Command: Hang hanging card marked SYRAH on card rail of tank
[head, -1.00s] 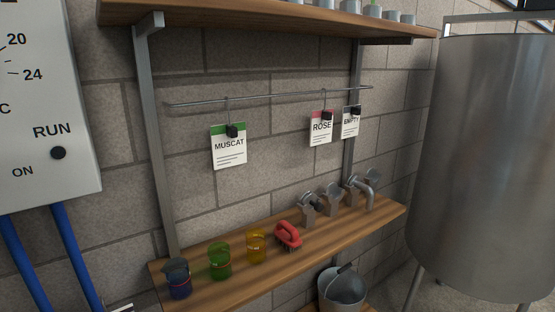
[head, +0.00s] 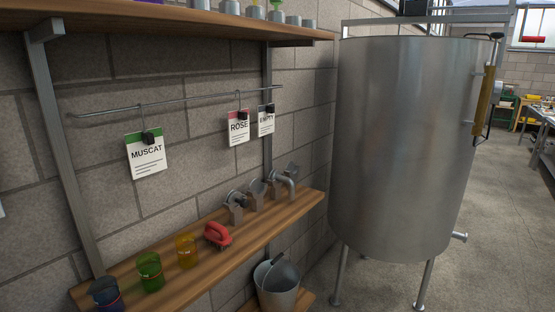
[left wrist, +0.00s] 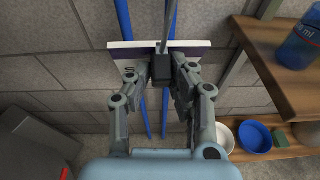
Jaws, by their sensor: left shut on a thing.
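In the left wrist view my left gripper (left wrist: 162,75) is shut on the black block of a hanging card (left wrist: 122,46). The card is white with a dark purple strip and is seen nearly edge-on, so its lettering cannot be read. A thin grey hook stem (left wrist: 168,20) rises from the block. In the head view the large steel tank (head: 400,150) stands on legs right of centre. A grey bar (head: 425,19) runs above its top; I cannot tell whether it is the card rail. Neither gripper shows in the head view.
A wall rail (head: 190,101) holds cards marked MUSCAT (head: 147,162), ROSE (head: 238,133) and EMPTY (head: 266,125). A bucket (head: 277,287) stands lower. Open floor (head: 495,220) lies right of the tank.

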